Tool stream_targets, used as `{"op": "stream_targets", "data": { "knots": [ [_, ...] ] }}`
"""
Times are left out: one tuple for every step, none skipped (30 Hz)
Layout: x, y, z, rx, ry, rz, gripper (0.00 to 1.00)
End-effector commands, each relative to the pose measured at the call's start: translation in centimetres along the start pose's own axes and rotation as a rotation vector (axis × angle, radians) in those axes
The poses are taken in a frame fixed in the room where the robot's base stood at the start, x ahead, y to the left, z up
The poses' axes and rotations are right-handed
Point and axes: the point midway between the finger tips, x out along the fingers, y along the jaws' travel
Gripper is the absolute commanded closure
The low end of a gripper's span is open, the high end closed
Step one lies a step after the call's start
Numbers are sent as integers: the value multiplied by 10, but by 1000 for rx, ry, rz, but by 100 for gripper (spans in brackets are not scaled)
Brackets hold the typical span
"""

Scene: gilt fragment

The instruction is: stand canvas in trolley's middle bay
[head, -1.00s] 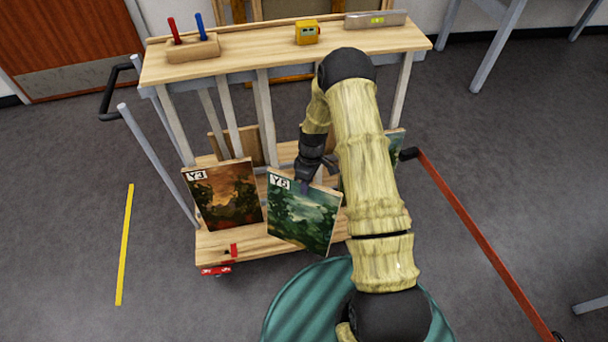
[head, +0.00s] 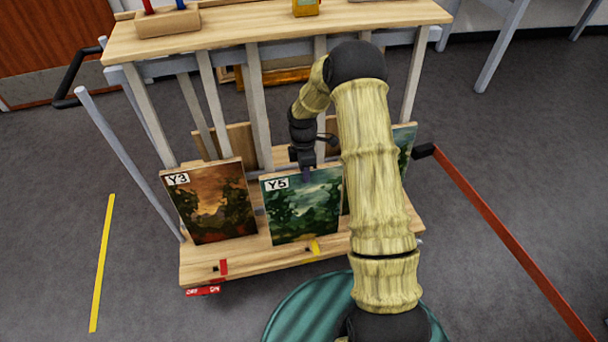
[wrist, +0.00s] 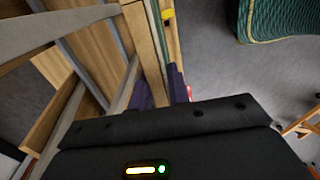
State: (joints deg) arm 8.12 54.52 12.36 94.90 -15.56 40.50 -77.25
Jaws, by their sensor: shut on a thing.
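The canvas marked Y5 (head: 300,212), a green landscape, stands nearly upright at the middle bay of the trolley (head: 222,262). Its lower edge is at the front of the bottom shelf; I cannot tell whether it touches. My gripper (head: 306,172) is shut on its top edge. In the wrist view, the purple fingers of my gripper (wrist: 160,92) sit on either side of the canvas edge (wrist: 153,50). Canvas Y3 (head: 212,205) leans in the left bay. A green canvas (head: 403,145) in the right bay is mostly hidden by my arm.
Grey posts (head: 258,110) divide the bays. A red tab (head: 222,267) and a yellow tab (head: 314,247) are on the shelf's front edge. A red barrier bar (head: 510,235) runs along the right. Floor to the left is clear beyond a yellow line (head: 103,260).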

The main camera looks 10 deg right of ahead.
Motion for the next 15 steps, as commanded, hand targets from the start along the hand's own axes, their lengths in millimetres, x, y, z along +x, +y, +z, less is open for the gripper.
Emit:
{"op": "stream_targets", "data": {
  "knots": [
    [0,1,0,-5,-1,2,100],
    [0,1,0,-6,-1,2,100],
    [-1,1,0,-7,-1,2,100],
    [-1,1,0,-7,-1,2,100],
    [-1,0,0,-7,-1,2,100],
    [-1,0,0,-6,-1,2,100],
    [-1,0,0,-6,-1,2,100],
    [-1,0,0,-6,-1,2,100],
    [-1,0,0,-5,-1,2,100],
    [-1,1,0,-5,-1,2,100],
    [-1,1,0,-5,-1,2,100],
    [-1,2,0,-5,-1,2,100],
    [0,2,0,-5,-1,2,100],
    [0,3,0,-5,-1,2,100],
    [0,5,0,-5,-1,3,100]
  ]
}}
